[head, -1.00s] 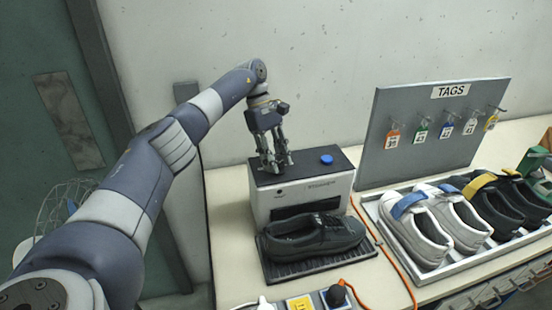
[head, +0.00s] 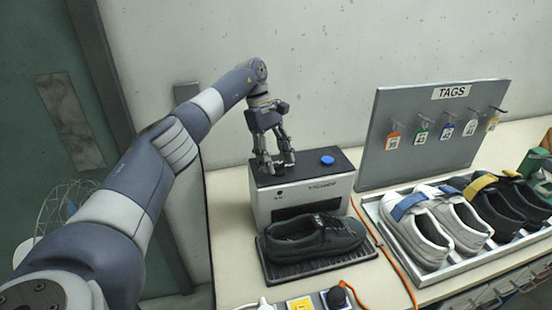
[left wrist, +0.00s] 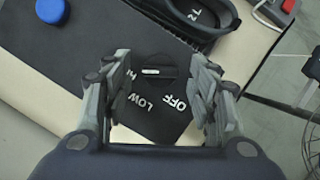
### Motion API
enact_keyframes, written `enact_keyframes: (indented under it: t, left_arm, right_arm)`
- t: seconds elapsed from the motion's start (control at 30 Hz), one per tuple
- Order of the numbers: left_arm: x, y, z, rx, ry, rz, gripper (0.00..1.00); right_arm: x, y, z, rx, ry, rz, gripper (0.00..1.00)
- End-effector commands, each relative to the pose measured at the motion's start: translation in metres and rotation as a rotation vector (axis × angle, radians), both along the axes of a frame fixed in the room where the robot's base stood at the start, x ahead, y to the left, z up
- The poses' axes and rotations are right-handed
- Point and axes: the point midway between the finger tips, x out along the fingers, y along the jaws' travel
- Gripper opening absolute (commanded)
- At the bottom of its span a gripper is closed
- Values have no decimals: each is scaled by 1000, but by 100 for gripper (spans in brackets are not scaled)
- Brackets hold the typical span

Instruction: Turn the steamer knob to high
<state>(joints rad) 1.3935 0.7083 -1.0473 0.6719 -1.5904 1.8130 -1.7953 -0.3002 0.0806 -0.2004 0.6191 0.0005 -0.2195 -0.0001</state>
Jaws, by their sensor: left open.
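The steamer (head: 280,205) is a white box with a dark top, standing on the bench against the wall. Its dark knob (left wrist: 155,63) shows in the left wrist view with a short white mark; I cannot tell surely which label the mark points at. The printed HI lies left of the knob, LOW below it and OFF below right. My left gripper (head: 275,166) is open over the left part of the steamer's top. In the left wrist view its fingers (left wrist: 161,68) stand on both sides of the knob; contact is unclear. My right gripper is not in view.
A blue button (head: 327,160) sits on the steamer's right top. A dark shoe (head: 315,236) lies on the black mat in front. A tag board (head: 425,145) and a tray of shoes (head: 440,272) stand to the right. An orange cable (head: 397,265) crosses the bench.

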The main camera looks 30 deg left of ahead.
Motion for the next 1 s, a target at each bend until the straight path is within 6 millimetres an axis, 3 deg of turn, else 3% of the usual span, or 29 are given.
enact_keyframes:
  t: [0.33, 0.6, 1.0]
  left_arm:
    - [5, 19, 48, -1, -5, 4, 53]
    - [6, 26, 64, 1, -3, 2, 53]
    - [5, 28, 67, 0, -2, 1, 53]
  right_arm:
    - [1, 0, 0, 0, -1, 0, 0]
    - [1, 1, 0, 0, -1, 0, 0]
    - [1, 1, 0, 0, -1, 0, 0]
